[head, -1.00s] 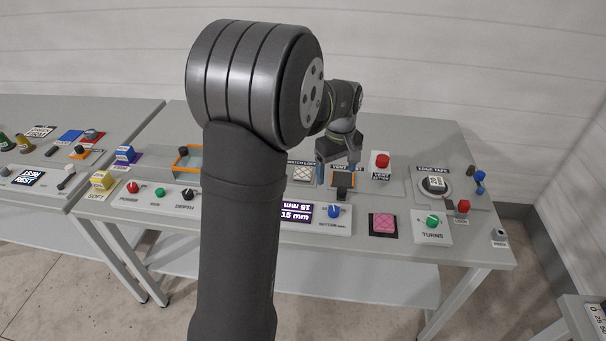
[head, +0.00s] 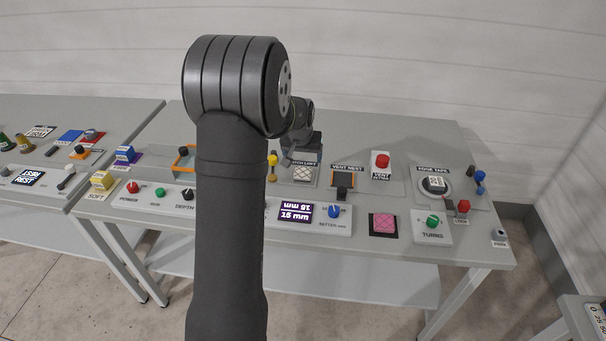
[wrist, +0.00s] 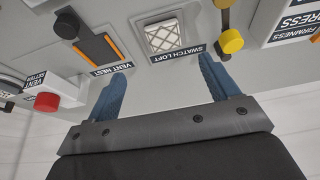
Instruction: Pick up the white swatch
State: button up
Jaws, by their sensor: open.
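The white swatch (head: 303,174) is a quilted square on the spot labelled SWATCH LOFT on the table. In the wrist view the white swatch (wrist: 164,37) lies beyond the fingertips, between their lines of reach, with nothing held. My gripper (wrist: 165,75) has two blue fingers spread wide and is open and empty.
The VENT NEST (head: 343,180) with its orange edging stands right of the swatch. A yellow knob (head: 272,160) stands just left of it. A red button (head: 381,161) and a pink quilted swatch (head: 383,224) are farther right. The table's back strip is clear.

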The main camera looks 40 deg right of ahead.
send_near(303, 172)
jog(key=f, duration=0.2)
jog(key=shift+d+f, duration=0.3)
jog(key=shift+d, duration=0.1)
jog(key=shift+w+x, duration=0.15)
jog(key=shift+x, duration=1.15)
jog(key=shift+w+x, duration=0.2)
jog(key=shift+x, duration=1.15)
jog(key=shift+a+r, duration=0.1)
jog(key=c, duration=1.1)
jog(key=shift+r, duration=0.15)
